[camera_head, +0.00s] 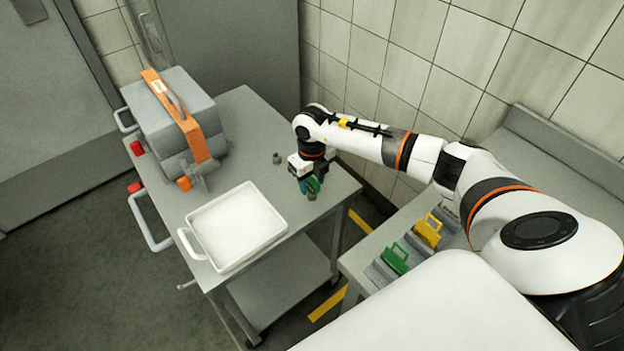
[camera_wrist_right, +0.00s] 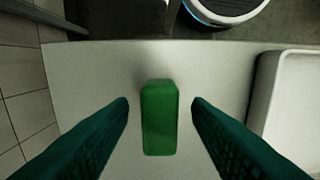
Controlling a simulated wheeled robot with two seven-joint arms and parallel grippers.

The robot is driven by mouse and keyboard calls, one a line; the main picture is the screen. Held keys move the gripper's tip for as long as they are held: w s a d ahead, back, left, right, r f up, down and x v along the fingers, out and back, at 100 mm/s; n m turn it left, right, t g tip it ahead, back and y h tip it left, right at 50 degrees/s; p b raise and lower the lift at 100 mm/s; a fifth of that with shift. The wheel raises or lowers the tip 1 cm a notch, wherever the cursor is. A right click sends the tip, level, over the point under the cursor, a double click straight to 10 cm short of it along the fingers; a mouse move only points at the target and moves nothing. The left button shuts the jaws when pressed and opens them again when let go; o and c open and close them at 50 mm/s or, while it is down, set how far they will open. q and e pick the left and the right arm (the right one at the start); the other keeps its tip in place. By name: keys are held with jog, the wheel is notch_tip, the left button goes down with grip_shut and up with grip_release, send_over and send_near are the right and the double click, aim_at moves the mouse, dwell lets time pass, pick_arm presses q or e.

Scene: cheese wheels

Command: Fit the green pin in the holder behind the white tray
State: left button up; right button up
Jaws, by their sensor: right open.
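The green pin (camera_head: 313,185) is at the right end of the cart top, below my right gripper (camera_head: 308,180). A small grey cup-like holder (camera_head: 311,197) shows right at the pin's lower end; I cannot tell how deep the pin sits in it. In the right wrist view the green pin (camera_wrist_right: 160,118) is between the two dark green fingers of my right gripper (camera_wrist_right: 160,103), with a gap on each side. The gripper is open. Another small grey holder (camera_head: 277,158) stands apart, farther back. The white tray (camera_head: 190,226) lies left of the pin. My left gripper is not in view.
A grey case with an orange band (camera_head: 160,93) stands on the cart's left part. A side bench (camera_head: 356,262) at the right carries a green piece (camera_head: 395,258) and a yellow piece (camera_head: 428,231) in grey stands. A tiled wall runs behind my right arm.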

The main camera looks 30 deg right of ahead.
aim_at(312, 180)
jog(key=shift+r, duration=0.1)
notch_tip(312, 180, up, 12)
jog(key=b, duration=0.1)
jog(key=shift+b, duration=0.4)
